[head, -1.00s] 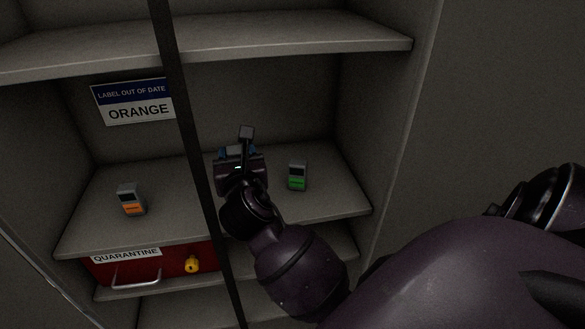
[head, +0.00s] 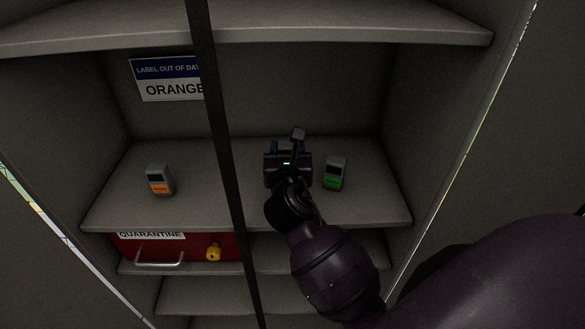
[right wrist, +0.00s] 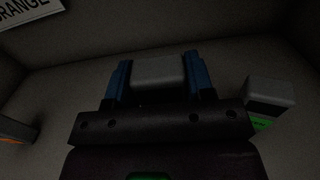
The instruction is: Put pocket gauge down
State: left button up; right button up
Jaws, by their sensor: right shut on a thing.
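My right gripper (head: 287,150) is over the middle shelf (head: 115,205), left of a grey gauge with a green label (head: 335,173). In the right wrist view its two blue fingers (right wrist: 158,80) are shut on a grey pocket gauge (right wrist: 158,72), whose top shows between them. The held gauge's label is hidden, and I cannot tell whether its base touches the shelf. The green-labelled gauge also shows at the right in the wrist view (right wrist: 270,100). A grey gauge with an orange label (head: 159,180) stands at the shelf's left. My left gripper is not in view.
A sign reading "LABEL OUT OF DATE ORANGE" (head: 165,80) is on the back wall. A red quarantine drawer (head: 190,248) with a yellow lock (head: 213,253) is below. An upper shelf (head: 300,28) hangs above. A dark vertical bar (head: 222,130) crosses in front.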

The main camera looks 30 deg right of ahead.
jog(key=shift+f+b, duration=0.5)
jog(key=shift+f, duration=1.75)
jog(key=shift+f, duration=0.1)
jog(key=o, duration=1)
jog(key=shift+o, duration=0.2)
jog(key=b+v, duration=0.1)
jog(key=v, duration=1.1)
